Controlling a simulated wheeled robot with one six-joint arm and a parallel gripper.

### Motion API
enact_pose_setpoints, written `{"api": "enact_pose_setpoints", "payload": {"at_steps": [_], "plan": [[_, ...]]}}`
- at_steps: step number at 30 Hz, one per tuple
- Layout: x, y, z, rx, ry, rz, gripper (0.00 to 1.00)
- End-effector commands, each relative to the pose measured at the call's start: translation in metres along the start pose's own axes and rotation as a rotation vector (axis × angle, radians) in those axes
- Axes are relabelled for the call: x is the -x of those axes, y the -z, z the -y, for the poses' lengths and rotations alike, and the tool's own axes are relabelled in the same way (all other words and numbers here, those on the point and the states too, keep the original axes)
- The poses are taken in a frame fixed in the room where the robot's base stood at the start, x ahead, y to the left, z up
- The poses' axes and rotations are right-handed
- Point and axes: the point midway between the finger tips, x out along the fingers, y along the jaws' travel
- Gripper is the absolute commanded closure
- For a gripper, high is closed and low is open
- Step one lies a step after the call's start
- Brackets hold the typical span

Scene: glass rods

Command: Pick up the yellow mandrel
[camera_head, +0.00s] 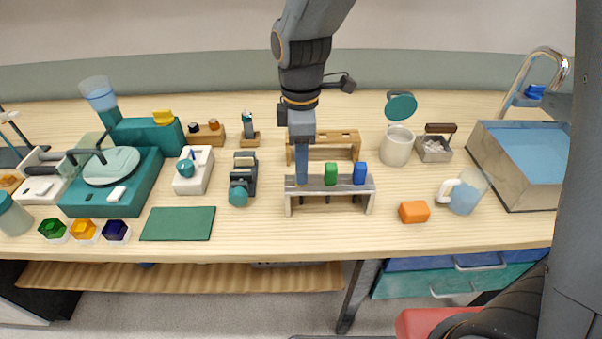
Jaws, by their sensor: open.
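My gripper (302,178) points down over the left end of the front rack (345,184). Its fingers are seen edge-on, and it is open. I cannot make out a yellow mandrel clearly; the gripper covers the rack's left end, where one could be hidden. A green-topped piece (330,174) and a blue-topped piece (360,174) stand in the rack to the right of the gripper. A yellow piece (163,117) rests on the teal machine (148,134) at the back left, apart from the gripper; I cannot tell what it is.
A wooden rack (340,143) stands just behind. Right are a white mug (398,147), an orange block (414,212), a pitcher (465,192) and a metal basin (522,160). Left are a dark clamp-like tool (242,178) and a green mat (178,223). The table front below the rack is clear.

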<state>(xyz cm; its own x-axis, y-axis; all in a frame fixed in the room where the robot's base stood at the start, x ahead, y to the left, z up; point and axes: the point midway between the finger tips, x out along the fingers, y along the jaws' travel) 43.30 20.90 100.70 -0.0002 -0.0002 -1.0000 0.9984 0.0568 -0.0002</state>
Motion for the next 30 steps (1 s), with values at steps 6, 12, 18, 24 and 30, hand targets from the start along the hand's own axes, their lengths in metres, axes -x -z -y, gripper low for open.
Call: {"api": "enact_pose_setpoints", "payload": {"at_steps": [6,12,18,24,30], "plan": [[-0.023,0.0,0.002,0.001,0.002,0.001,0.57],[-0.029,0.0,0.001,0.001,0.0,0.0,0.57],[-0.029,0.0,0.001,0.001,0.0,0.0,0.71],[-0.028,0.0,0.001,0.001,0.0,0.0,1.0],[-0.028,0.0,0.001,0.001,-0.001,0.0,1.0]]}}
